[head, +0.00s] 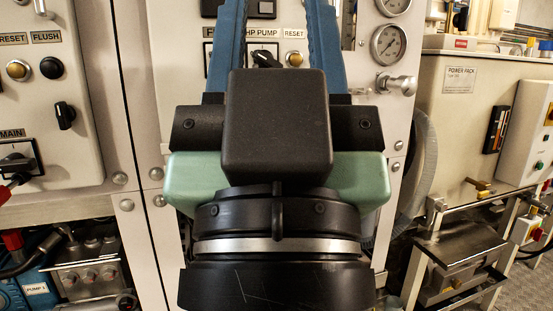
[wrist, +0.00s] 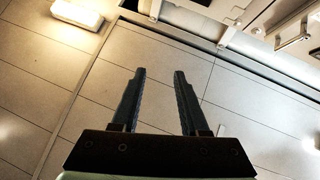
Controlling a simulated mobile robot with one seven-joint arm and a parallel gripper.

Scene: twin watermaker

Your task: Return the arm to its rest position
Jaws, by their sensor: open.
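My gripper (head: 274,30) fills the middle of the head view, its blue fingers pointing up in front of the white control panel (head: 178,70). In the wrist view the two fingers of my gripper (wrist: 158,75) stand apart with nothing between them. Behind them in that view is a tiled ceiling (wrist: 110,80). My gripper is open and empty. My gripper body and wrist hide the middle of the panel and what lies below it.
The HP pump switch (head: 264,58) shows between the fingers, with a pressure gauge (head: 390,42) to the right. A left panel carries a main switch (head: 18,158). A power pack (head: 460,120) stands at right. A ceiling lamp (wrist: 77,14) shows in the wrist view.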

